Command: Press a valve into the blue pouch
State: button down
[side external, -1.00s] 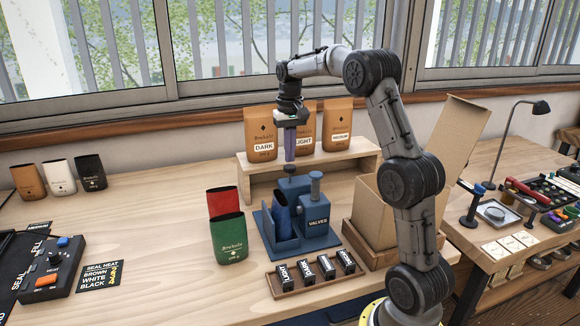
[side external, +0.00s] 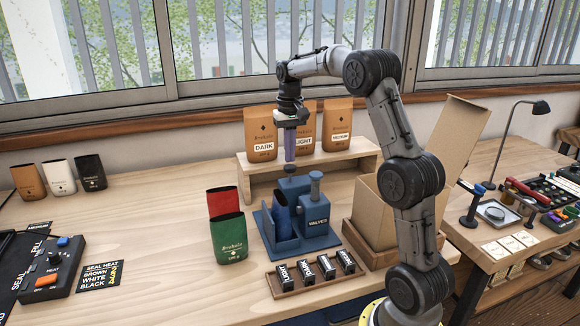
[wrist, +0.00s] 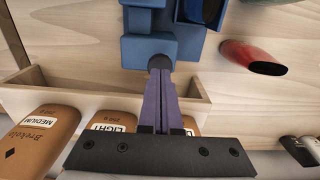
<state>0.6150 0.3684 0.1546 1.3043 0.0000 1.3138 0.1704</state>
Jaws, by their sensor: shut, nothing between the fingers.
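The blue valve station (side external: 318,238), labelled VALVES, stands on the table, with a round-topped blue post (side external: 316,184) on it. A dark blue, open-topped shape that looks like the blue pouch (side external: 281,216) stands upright in its front holder. It is partly visible at the top of the wrist view (wrist: 200,12). My gripper (side external: 290,160) points down with its long purple fingers shut and empty. The fingertips (wrist: 160,72) are directly over a dark round knob (side external: 290,169) at the back of the station. I cannot tell whether they touch it. No loose valve is visible.
Red (side external: 222,202) and green (side external: 229,238) pouches stand just left of the station. A wooden shelf (side external: 262,192) with filled brown bags is behind it. A label tray (side external: 300,287) lies in front. An open carton (side external: 384,222) stands right. The table's left middle is clear.

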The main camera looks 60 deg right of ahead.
aim_at(290, 167)
jog(key=shift+f, duration=0.55)
jog(key=shift+f, duration=1.45)
jog(key=shift+r, duration=3.1)
